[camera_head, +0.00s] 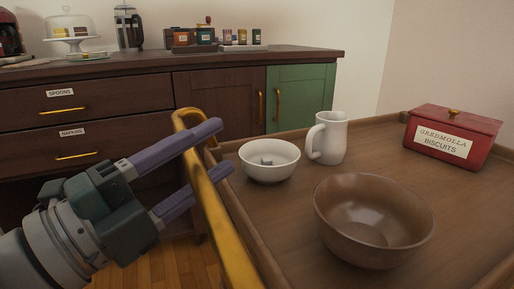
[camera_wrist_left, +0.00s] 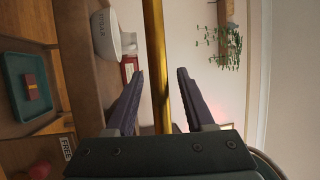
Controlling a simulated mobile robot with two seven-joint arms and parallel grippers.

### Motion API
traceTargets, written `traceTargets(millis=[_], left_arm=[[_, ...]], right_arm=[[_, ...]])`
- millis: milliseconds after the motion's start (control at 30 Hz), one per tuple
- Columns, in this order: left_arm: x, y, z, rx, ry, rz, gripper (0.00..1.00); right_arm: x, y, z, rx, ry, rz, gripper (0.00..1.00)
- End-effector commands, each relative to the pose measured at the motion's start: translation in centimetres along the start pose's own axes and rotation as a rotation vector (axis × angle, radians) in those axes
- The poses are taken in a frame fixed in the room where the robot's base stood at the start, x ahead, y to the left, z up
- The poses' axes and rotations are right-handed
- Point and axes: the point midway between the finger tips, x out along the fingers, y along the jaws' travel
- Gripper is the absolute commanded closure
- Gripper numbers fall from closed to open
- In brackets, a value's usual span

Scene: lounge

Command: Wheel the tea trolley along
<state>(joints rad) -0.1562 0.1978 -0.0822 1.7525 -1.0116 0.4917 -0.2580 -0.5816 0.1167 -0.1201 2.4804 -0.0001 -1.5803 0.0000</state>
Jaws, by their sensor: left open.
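The tea trolley has a brown wooden top (camera_head: 284,212) with a raised rim, in the right half of the head view. Its brass handle bar (camera_head: 222,218) runs along the near left side and curves at the far end. My left gripper (camera_head: 224,145) reaches in from the left with its purple fingers apart at the bar. In the left wrist view the bar (camera_wrist_left: 158,40) passes between the two open fingers (camera_wrist_left: 161,74), with gaps showing on both sides. I cannot tell whether either finger touches it. My right gripper is not in view.
On the trolley stand a white bowl (camera_head: 269,172), a white jug (camera_head: 328,140), a brown bowl (camera_head: 374,222) and a red biscuit tin (camera_head: 452,137). A sideboard (camera_head: 140,100) with drawers and a green door (camera_head: 300,97) stands behind. Wooden floor (camera_head: 180,262) shows at lower left.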

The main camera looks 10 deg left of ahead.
Motion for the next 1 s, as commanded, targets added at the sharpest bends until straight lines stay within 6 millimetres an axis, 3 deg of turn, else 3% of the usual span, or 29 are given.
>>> traceTargets(millis=[133, 433, 900, 1000], left_arm=[[1.25, -0.01, 0.02, 0.000, 0.000, -0.001, 0.47], [1.46, 0.01, -0.01, -0.001, 0.000, 0.000, 0.48], [1.43, 0.01, 0.00, -0.001, 0.000, 0.000, 1.00], [1.42, 0.01, 0.00, -0.001, -0.001, 0.000, 1.00]], right_arm=[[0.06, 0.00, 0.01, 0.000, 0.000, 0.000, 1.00], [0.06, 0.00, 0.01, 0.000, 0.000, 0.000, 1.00], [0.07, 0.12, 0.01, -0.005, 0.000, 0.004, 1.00], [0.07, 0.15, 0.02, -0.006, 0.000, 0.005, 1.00]])
